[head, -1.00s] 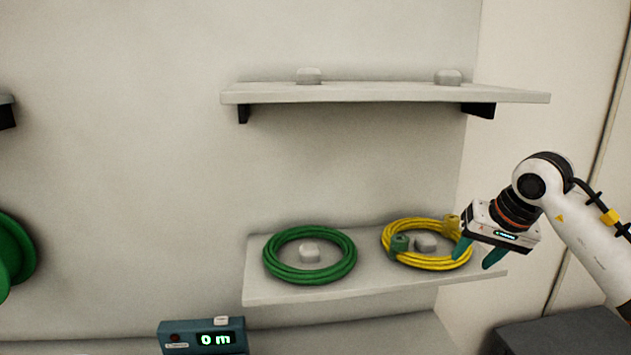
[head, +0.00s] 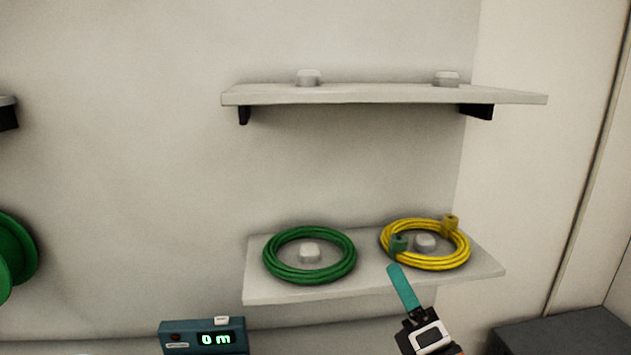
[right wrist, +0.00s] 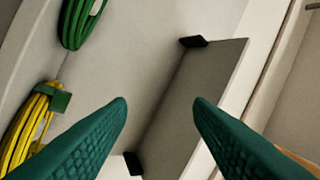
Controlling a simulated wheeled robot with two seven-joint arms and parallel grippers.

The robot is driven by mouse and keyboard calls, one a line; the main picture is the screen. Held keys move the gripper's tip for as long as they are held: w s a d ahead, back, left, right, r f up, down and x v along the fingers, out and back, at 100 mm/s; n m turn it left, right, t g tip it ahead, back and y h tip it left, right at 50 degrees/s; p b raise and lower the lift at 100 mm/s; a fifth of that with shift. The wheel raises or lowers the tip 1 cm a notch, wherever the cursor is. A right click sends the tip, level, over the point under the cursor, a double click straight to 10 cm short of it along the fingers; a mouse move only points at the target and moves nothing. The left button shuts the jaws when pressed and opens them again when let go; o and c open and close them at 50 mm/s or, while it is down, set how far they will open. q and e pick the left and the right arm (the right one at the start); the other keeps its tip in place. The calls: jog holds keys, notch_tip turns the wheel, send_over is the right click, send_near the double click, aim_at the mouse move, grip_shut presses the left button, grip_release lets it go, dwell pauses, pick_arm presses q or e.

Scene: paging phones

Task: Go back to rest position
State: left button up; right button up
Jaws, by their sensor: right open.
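My right gripper (head: 405,290) shows at the bottom of the head view, in front of the lower shelf's front edge. Only one teal finger and part of the hand are in that view. In the right wrist view both teal fingers (right wrist: 160,105) are spread apart with nothing between them. My left gripper is in neither view now.
A lower shelf (head: 270,293) holds a green cable coil (head: 268,258) and a yellow cable coil (head: 440,265). An upper shelf (head: 380,96) carries two small pale blocks. A meter reading 0 m (head: 180,338) and a green reel (head: 15,250) are at left. A dark box (head: 565,335) stands lower right.

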jog(key=s+d+f+m+g+h, duration=0.3)
jog(key=f+m, duration=0.4)
jog(key=s+d+f+m+g+h, duration=0.3)
jog(key=f+m+h, duration=0.1)
jog(key=f+m, duration=0.25)
jog(key=s+d+f+m+g+h, duration=0.2)
jog(key=s+f+m+g+h, duration=0.1)
jog(key=f+m, duration=0.45)
jog(key=s+a+f+m+g+y, duration=0.1)
jog(key=s+f+m+g, duration=0.3)
jog(key=s, duration=0.5)
jog(key=s+f+m+g+y, duration=0.1)
jog(key=s+f+m+g, duration=0.1)
jog(key=s+f+g, duration=0.55)
jog(key=s+f+b, duration=0.1)
jog(key=s+f, duration=0.1)
jog(key=f, duration=1.2)
jog(key=s+f+b, duration=0.1)
jog(key=s+f, duration=0.1)
jog(key=f, duration=1.2)
jog(key=s+d+f, duration=0.2)
jog(key=s+f, duration=1.3)
jog(key=f, duration=0.1)
jog(key=shift+s+d+b, duration=0.2)
jog(key=shift+d+b, duration=0.1)
jog(key=shift+d, duration=0.05)
